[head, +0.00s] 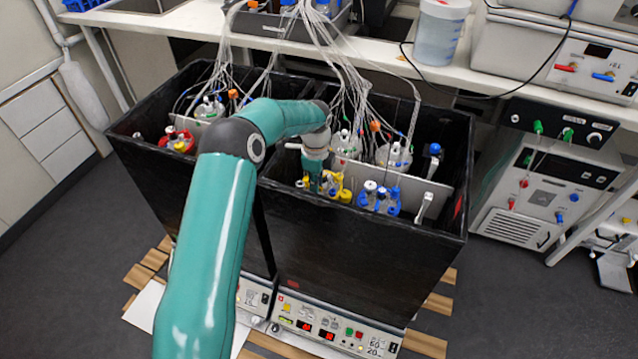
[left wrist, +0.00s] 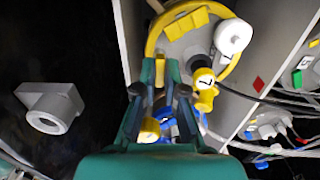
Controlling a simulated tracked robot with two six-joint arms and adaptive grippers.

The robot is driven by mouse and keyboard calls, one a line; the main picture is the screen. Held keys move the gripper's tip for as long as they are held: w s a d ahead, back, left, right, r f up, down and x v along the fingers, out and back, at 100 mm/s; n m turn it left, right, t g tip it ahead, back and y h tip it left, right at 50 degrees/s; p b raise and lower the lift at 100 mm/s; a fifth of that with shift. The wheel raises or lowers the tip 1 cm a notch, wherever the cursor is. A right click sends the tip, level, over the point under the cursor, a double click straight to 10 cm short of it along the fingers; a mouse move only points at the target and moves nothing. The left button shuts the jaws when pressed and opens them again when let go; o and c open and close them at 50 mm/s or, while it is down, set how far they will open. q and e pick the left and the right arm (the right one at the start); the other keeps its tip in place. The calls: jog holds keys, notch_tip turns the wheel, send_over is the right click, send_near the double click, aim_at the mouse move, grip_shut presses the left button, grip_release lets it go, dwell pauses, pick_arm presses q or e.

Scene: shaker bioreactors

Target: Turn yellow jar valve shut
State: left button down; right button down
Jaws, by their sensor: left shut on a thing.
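The yellow jar (head: 345,195) stands in the right black box, with its yellow ring and yellow fittings showing beside my left gripper (head: 316,184). In the left wrist view the jar's pale lid (left wrist: 187,43) sits inside the yellow ring, with a white round cap on it. My left gripper (left wrist: 171,75) reaches down at the jar's edge with its fingers close together, shut on a small part of the jar, apparently the yellow valve. The fingers hide most of what they hold. A yellow fitting with dark marks (left wrist: 205,82) stands just right of the fingertips. My right gripper is out of view.
Blue-ringed jar (head: 379,197) stands right of the yellow one. A red-ringed jar (head: 178,141) is in the left box. Pale tubes (head: 350,75) hang down behind the jars. The black box wall (head: 360,235) rises in front. A grey block (left wrist: 50,107) is at left in the wrist view.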

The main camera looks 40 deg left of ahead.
pick_arm(q)
jog(key=shift+w, duration=0.1)
jog(key=c, duration=1.2)
grip_release()
jog(key=shift+c, duration=0.2)
notch_tip(320, 180, up, 12)
jog(key=shift+f, duration=0.2)
